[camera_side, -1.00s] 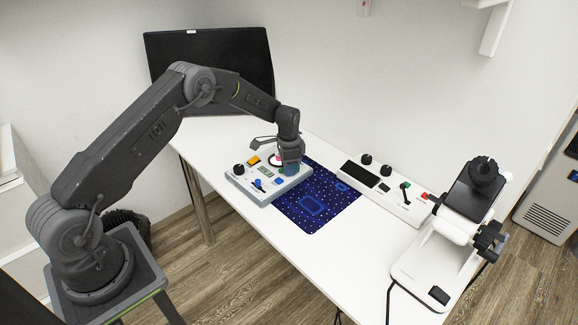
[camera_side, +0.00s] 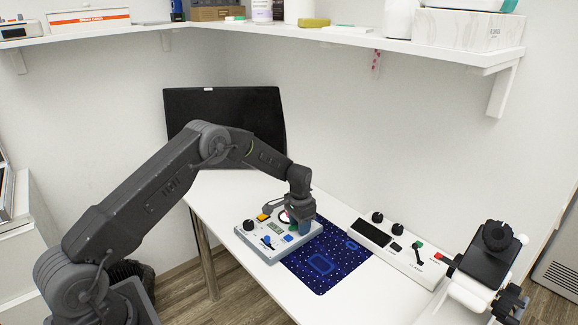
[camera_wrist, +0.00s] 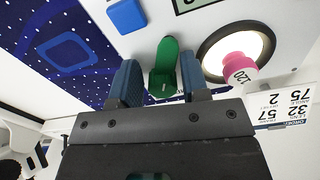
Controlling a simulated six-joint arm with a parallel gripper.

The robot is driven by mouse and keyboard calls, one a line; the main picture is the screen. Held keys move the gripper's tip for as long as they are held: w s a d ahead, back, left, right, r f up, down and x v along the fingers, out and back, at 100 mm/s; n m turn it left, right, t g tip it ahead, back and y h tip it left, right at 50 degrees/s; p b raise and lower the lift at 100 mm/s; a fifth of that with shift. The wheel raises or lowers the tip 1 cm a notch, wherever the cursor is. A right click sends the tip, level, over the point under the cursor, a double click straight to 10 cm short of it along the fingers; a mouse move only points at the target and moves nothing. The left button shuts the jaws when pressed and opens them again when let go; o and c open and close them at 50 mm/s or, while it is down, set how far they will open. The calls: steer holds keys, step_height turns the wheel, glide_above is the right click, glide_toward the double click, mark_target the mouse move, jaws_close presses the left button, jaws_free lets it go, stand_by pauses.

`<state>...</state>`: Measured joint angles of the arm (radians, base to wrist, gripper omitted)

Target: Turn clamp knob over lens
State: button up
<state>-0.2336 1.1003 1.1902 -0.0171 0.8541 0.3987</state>
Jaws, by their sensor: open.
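In the wrist view my gripper (camera_wrist: 160,72) is open, its two blue fingers on either side of a green knob (camera_wrist: 165,62) on a light panel (camera_wrist: 150,40). Contact cannot be told. Beside it, a pink cylinder marked 120 (camera_wrist: 240,68) stands over a lit round lens (camera_wrist: 262,48) with a dark ring. Which part is the clamp knob is not marked. In the side view my gripper (camera_side: 304,218) is low over the right part of the control box (camera_side: 262,252) and hides much of the green knob.
The box has a black knob (camera_side: 248,226) and a blue button (camera_side: 289,238). A starry blue mat (camera_side: 335,268) lies beside it. A second panel (camera_side: 400,252) and a white stand with a black top knob (camera_side: 496,236) are to the right. A monitor (camera_side: 225,115) stands behind.

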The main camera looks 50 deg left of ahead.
steer(key=shift+d+n, duration=0.15)
steer(key=shift+n, duration=0.55)
steer(key=shift+r+n, duration=0.35)
steer(key=shift+n, duration=0.05)
step_height(320, 180, up, 14)
steer(key=s+d+r+t, duration=0.1)
steer(key=s+d+r, duration=0.2)
steer(key=s+r, duration=0.2)
steer(key=s+d+r+t, duration=0.1)
steer(key=s+d+r, duration=0.2)
steer(key=s+r, duration=0.2)
steer(key=shift+r, duration=1.9)
steer(key=w+a+f+g, duration=0.1)
steer(key=w+a+f, duration=0.2)
steer(key=w+f, duration=0.3)
steer(key=w+a+f+g, duration=0.1)
steer(key=w+a+f, duration=0.25)
steer(key=f, duration=1.85)
steer(key=shift+w+d+f, duration=0.25)
steer(key=shift+d, duration=0.05)
